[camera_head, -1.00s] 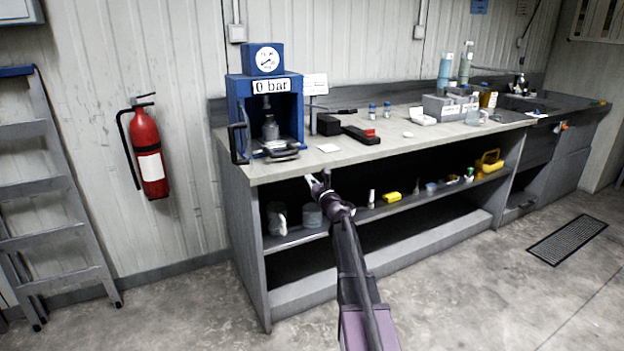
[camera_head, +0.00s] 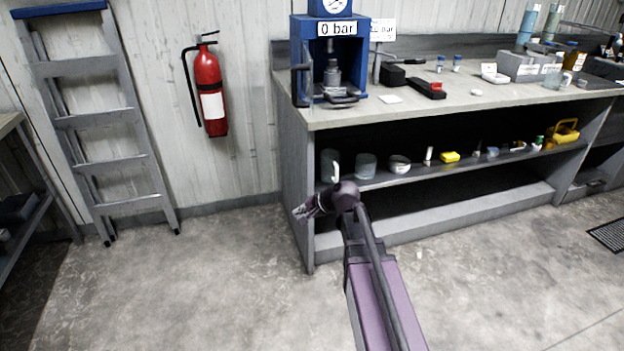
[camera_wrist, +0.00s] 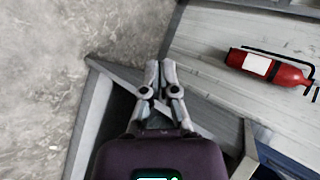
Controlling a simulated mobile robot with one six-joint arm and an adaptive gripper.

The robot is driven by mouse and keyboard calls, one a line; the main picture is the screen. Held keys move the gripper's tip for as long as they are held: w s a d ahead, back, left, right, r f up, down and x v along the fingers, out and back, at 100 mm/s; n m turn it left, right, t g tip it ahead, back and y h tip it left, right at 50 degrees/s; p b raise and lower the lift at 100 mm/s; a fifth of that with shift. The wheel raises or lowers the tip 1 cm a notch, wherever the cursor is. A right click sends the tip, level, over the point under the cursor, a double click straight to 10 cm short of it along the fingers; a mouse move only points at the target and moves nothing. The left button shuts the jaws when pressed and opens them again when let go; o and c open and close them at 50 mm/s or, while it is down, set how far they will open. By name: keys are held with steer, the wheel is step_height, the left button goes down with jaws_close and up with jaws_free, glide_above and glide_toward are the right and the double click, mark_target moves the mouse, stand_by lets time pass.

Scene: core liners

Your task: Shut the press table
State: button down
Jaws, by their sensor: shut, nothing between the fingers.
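The blue press (camera_head: 362,62) stands on the left end of the workbench, with a "0 bar" sign and a gauge on top. Its table, a grey plate (camera_head: 342,99), shows low at the front and appears to stick out a little; how far I cannot tell. A metal cylinder stands above it inside the frame. A black lever hangs at the press's left side. My gripper (camera_head: 300,212) is shut and empty, in front of the bench's left end, below the worktop and apart from the press. In the wrist view the closed fingers (camera_wrist: 160,68) point past the bench corner.
The workbench (camera_head: 450,105) has a shelf with jars, bowls and a yellow box. A red fire extinguisher (camera_head: 209,90) hangs on the wall, with a ladder (camera_head: 104,130) left of it. A second bench edges in at far left. The floor in front is clear.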

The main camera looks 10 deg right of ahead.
steer(key=s+f+n+g+h, duration=0.3)
steer(key=s+n, duration=0.1)
steer(key=s, duration=0.5)
steer(key=s+d+f+n+g+h, duration=0.1)
steer(key=s+f+n+g+h, duration=0.2)
steer(key=s, duration=0.6)
steer(key=shift+s+d+f+n+g+h, duration=0.3)
steer(key=shift+n+h, duration=0.4)
steer(key=shift+n, duration=0.4)
steer(key=shift+s, duration=0.15)
